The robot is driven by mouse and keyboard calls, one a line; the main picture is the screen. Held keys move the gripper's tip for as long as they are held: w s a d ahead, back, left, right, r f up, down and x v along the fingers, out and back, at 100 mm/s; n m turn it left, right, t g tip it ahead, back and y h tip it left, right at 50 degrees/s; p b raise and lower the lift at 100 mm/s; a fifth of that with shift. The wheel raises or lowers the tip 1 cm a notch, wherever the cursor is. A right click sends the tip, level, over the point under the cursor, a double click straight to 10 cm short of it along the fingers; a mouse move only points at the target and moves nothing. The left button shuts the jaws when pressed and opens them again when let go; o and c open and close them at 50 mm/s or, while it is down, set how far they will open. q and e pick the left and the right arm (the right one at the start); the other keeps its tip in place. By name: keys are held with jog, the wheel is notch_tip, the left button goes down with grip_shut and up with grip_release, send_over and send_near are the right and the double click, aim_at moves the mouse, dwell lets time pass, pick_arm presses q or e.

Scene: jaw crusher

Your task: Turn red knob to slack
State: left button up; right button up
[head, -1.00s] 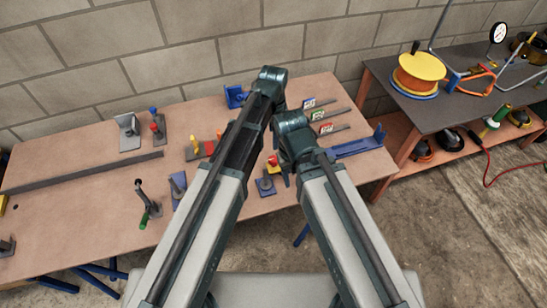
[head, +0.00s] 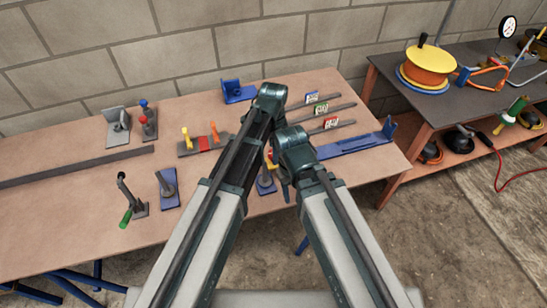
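A knob with red and yellow on it (head: 269,155) shows only as a sliver between my two arms. Below it is part of a blue base (head: 265,185) on the brown workbench (head: 225,205). My arms hide most of this fixture. My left arm crosses in front of it, and its gripper is hidden. A dark part of what looks like my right gripper (head: 283,187) shows under the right arm's elbow, close beside the knob fixture in the picture. I cannot tell whether it touches it or how its fingers stand.
Left of my arms are a red and yellow lever fixture (head: 203,143), a blue-based post (head: 167,188) and a green-handled lever (head: 130,200). To the right lie bars with coloured tags (head: 322,123) and a long blue piece (head: 355,144). A dark side table (head: 440,105) holds a yellow reel (head: 425,67).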

pick_arm(q)
jog(key=shift+f, duration=0.55)
pick_arm(e)
jog(key=shift+f, duration=0.55)
pick_arm(q)
jog(key=shift+c, duration=0.2)
grip_shut()
